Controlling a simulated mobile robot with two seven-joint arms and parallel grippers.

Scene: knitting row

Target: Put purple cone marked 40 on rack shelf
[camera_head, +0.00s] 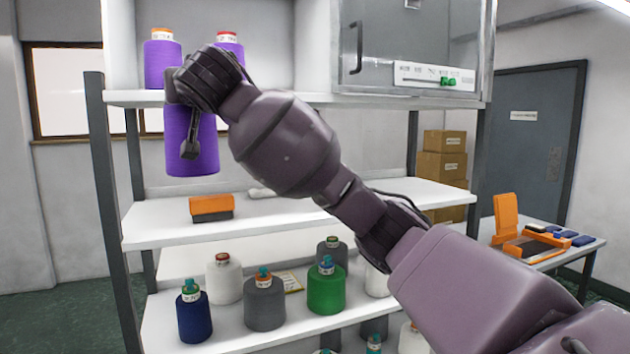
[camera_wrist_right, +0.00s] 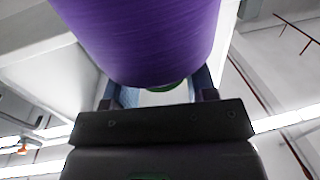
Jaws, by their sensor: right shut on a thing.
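My right gripper (camera_head: 188,118) is shut on a purple cone (camera_head: 192,160), at the upper left of the head view. The held cone hangs upright in front of the rack, overlapping the edge of the upper shelf (camera_head: 125,98) and the gap above the middle shelf (camera_head: 290,214). In the right wrist view the purple cone (camera_wrist_right: 145,35) fills the top, between the fingers (camera_wrist_right: 157,92). Its label is hidden, so I cannot read a number. Two other purple cones stand on the upper shelf, one at left (camera_head: 161,62) and one partly behind my wrist (camera_head: 232,48). My left gripper is out of view.
An orange and black block (camera_head: 211,208) lies on the middle shelf. Several cones, including navy (camera_head: 194,318), grey (camera_head: 264,306) and green (camera_head: 326,292), stand on the lower shelf. A grey metal cabinet (camera_head: 400,40) stands on the upper shelf at right. The rack's left post (camera_head: 108,190) is close by.

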